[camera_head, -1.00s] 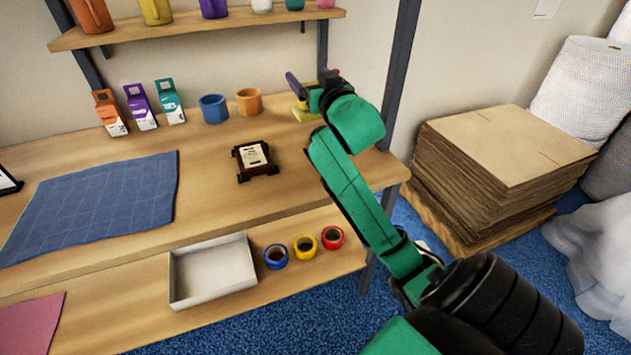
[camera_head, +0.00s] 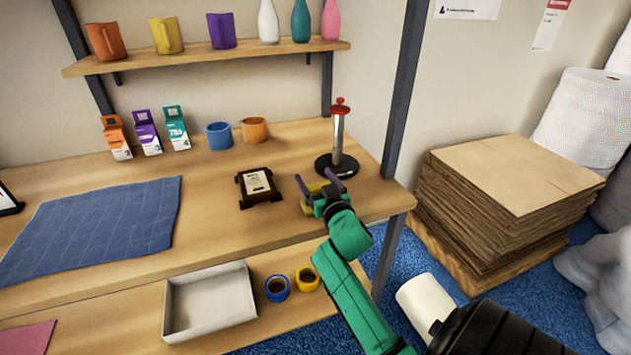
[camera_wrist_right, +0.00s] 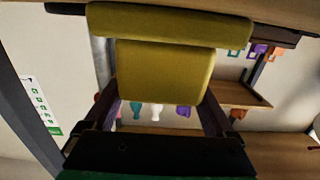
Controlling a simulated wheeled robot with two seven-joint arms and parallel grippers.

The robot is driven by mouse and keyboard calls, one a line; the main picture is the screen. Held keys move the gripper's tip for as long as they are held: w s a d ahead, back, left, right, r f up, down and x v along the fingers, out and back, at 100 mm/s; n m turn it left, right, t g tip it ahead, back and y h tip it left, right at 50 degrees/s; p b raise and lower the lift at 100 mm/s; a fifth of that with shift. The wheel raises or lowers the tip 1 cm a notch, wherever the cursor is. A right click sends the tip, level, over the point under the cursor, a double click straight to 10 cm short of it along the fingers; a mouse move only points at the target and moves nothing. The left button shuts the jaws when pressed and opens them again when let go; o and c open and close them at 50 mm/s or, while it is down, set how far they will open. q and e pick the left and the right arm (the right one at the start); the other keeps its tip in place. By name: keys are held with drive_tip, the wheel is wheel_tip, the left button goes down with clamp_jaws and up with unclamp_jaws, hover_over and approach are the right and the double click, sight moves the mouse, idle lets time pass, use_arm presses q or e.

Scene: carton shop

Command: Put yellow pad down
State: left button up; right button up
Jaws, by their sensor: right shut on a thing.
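The yellow pad (camera_head: 309,208) is between the fingers of my right gripper (camera_head: 319,187), which is shut on it over the right part of the workbench, close to the front edge. In the right wrist view the yellow pad (camera_wrist_right: 165,72) fills the middle, with a finger on each side and a wider bar across its far end. The workbench top (camera_head: 215,215) lies under it. I cannot tell whether the pad touches the wood. My left gripper is not in view.
A stand with a red-topped metal post (camera_head: 338,140) is just behind my right gripper. A dark framed item (camera_head: 258,187) lies to its left. A blue mat (camera_head: 100,225) covers the left. Blue (camera_head: 219,135) and orange (camera_head: 255,129) mugs stand at the back. Bare wood lies between.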

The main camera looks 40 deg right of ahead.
drive_tip(key=o, duration=0.9)
drive_tip(key=shift+f, duration=0.1)
drive_tip(key=shift+f, duration=0.1)
drive_tip(key=shift+f+b, duration=0.2)
drive_tip(key=shift+b, duration=0.25)
drive_tip(key=b+v, duration=0.2)
drive_tip(key=v, duration=1.2)
drive_tip(key=shift+s+a, duration=0.25)
